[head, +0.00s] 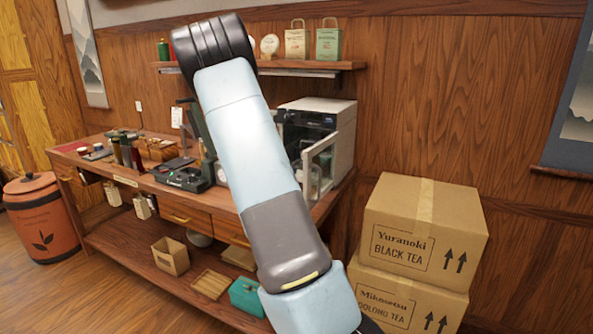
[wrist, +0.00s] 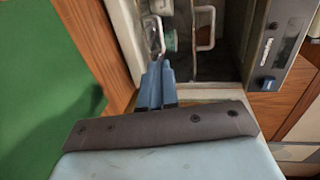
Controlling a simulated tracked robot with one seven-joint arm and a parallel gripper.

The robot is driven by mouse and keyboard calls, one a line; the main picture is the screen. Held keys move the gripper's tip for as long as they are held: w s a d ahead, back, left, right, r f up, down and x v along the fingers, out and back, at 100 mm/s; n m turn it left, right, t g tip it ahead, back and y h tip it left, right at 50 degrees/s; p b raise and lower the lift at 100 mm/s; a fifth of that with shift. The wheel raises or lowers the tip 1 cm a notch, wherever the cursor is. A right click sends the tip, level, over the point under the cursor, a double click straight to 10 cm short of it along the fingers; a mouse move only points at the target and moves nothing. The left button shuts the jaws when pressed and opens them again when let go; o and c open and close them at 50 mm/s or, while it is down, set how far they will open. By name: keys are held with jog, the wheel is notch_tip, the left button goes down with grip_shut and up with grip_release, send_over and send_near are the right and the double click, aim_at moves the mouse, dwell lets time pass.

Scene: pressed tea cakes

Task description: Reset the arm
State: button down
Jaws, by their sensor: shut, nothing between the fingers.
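My arm rises through the middle of the head view, with a pale blue link and dark joints. My gripper does not show in the head view. In the wrist view my gripper (wrist: 157,80) is shut and empty, its blue fingers together. The fingers point at the open front of a white and black machine (wrist: 283,55). I cannot tell how far the fingertips are from it. In the head view this machine (head: 340,115) stands at the right end of the wooden bench, its door (head: 321,165) open. My arm hides part of the machine and bench.
The bench (head: 140,180) holds several tools and tins. Stacked cartons (head: 424,222) stand to the right. A shelf (head: 340,65) with bags hangs above. An orange bin (head: 45,215) stands at the left. In the wrist view, a plain green surface (wrist: 45,70) fills the left.

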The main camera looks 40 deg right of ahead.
jog(key=shift+s+a+r, duration=0.15)
jog(key=shift+s+a, duration=0.15)
jog(key=shift+a, duration=0.35)
jog(key=s+a+r+m+g+y, duration=0.25)
jog(key=s+a+r+m, duration=0.3)
jog(key=s+m, duration=0.5)
jog(key=s+a+r+m+g+y, duration=0.25)
jog(key=s+a+r+m, duration=0.35)
jog(key=m, duration=0.8)
jog(key=s+a+r+m+t+y, duration=0.1)
jog(key=s+a+m+y, duration=0.3)
jog(key=s+a+m, duration=0.4)
jog(key=s+a+r+m+t+y, duration=0.2)
jog(key=s+a+m+y, duration=0.3)
jog(key=s+a+m, duration=0.4)
jog(key=s+a+r, duration=0.1)
jog(key=a, duration=0.4)
jog(key=shift+s+r, duration=0.35)
jog(key=shift+r, duration=0.05)
jog(key=shift+a, duration=0.1)
jog(key=shift+s, duration=0.1)
